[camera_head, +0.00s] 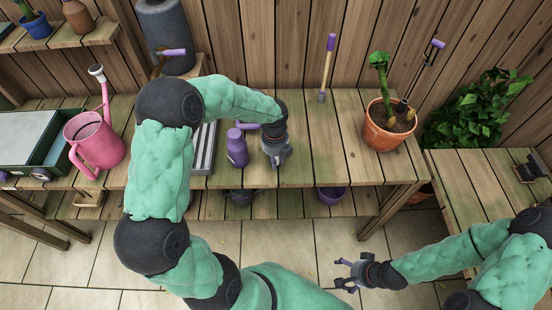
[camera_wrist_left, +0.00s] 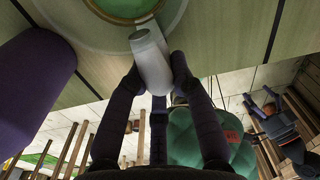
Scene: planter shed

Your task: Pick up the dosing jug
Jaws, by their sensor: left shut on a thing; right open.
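The dosing jug shows in the left wrist view as a pale grey rounded handle (camera_wrist_left: 151,58) below a round rim with a green inside, cut off by the top edge. My left gripper (camera_wrist_left: 155,75) has its two fingers closed on this handle from both sides. In the head view my left gripper (camera_head: 277,152) is over the middle of the bench, just right of a purple bottle; the jug is mostly hidden there. I cannot tell whether the jug touches the bench. My right gripper (camera_head: 345,274) is open and empty, low in front of the bench.
The purple bottle (camera_head: 237,150) stands close left of my left gripper and looms in the left wrist view (camera_wrist_left: 32,85). A pink watering can (camera_head: 95,142) and a tray stand at left, a potted plant (camera_head: 388,128) at right.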

